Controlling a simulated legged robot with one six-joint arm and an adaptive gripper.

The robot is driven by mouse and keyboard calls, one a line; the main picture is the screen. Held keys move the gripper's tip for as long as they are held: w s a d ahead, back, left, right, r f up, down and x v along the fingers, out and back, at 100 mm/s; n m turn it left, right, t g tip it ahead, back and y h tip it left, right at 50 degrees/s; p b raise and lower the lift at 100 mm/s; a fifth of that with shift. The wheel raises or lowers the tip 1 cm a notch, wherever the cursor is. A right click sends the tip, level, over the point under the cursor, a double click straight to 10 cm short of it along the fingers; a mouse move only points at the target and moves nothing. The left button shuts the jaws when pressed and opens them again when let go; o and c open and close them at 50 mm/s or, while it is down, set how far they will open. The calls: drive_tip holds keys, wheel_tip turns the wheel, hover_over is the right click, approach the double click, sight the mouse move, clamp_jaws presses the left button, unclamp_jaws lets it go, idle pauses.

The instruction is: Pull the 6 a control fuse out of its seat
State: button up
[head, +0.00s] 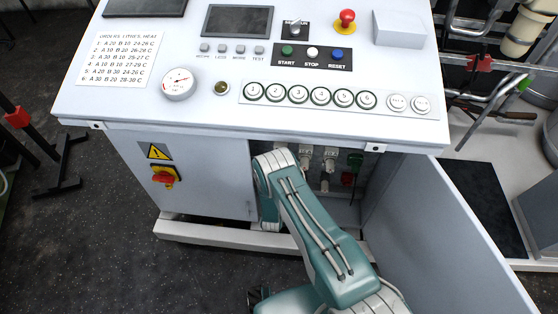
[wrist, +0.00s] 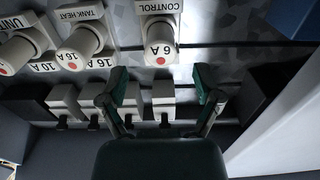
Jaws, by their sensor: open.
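The 6 A control fuse (wrist: 159,42) is a white round cap with a red dot, sitting in its seat under the CONTROL label in the wrist view. My gripper (wrist: 161,84) is open, its two dark green fingers spread wide and empty. In the picture its fingertips lie just below the fuse, one to each side; the fuse is not gripped. In the head view my arm reaches into the open cabinet and my gripper cannot be made out clearly.
The tank heat fuse (wrist: 80,46) and another fuse (wrist: 22,48) sit to the left. A row of grey switch blocks (wrist: 163,98) lies below, partly behind my fingers. The cabinet's open door (head: 440,235) stands to the right of my arm.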

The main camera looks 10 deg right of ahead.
drive_tip(key=shift+x, duration=3.15)
clamp_jaws()
drive_tip(key=shift+s+a, duration=0.1)
drive_tip(key=shift+s, duration=0.05)
drive_tip(key=shift+v, duration=2.9)
